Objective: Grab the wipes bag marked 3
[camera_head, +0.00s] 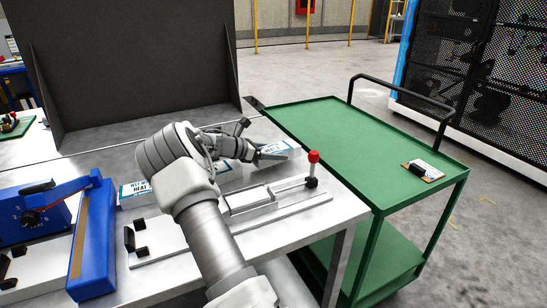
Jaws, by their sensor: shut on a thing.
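A white and blue wipes bag (277,151) is at the right end of my gripper (259,149), near the back right of the metal table. My gripper is shut on this bag. No number can be read on it. A second similar bag (136,189) lies on the table to the left of my arm. Part of a third bag (223,170) shows just behind my wrist. My arm hides much of the table around it.
A blue sealer-like device (92,240) with a dial stands at the left. A fixture with a red-knobbed lever (313,157) lies on the table's front right. A dark panel (125,65) stands behind.

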